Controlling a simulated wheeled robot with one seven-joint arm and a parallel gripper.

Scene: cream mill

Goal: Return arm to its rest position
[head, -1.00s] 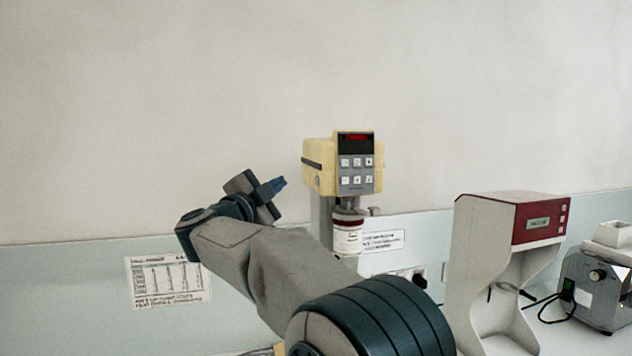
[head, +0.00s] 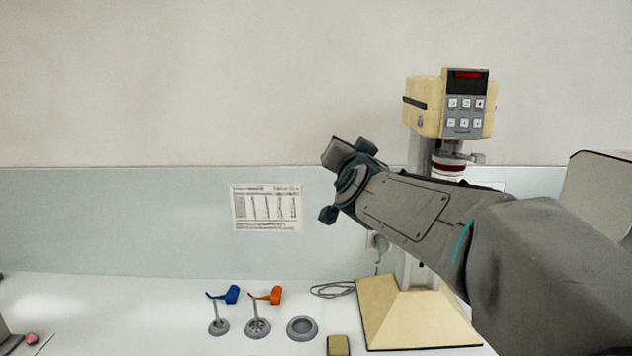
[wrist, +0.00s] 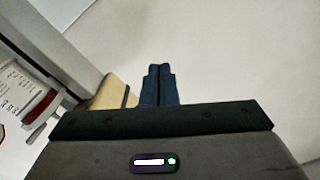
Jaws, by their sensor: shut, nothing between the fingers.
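My arm reaches in from the right in the head view, raised above the bench in front of the cream mill (head: 448,108).
The mill's cream base (head: 400,315) stands on the white bench. To its left are a blue-handled tool (head: 230,294) and an orange-handled tool (head: 275,294) in grey holders, an empty grey holder (head: 302,328) and a small yellowish block (head: 338,345). A chart (head: 266,208) hangs behind.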

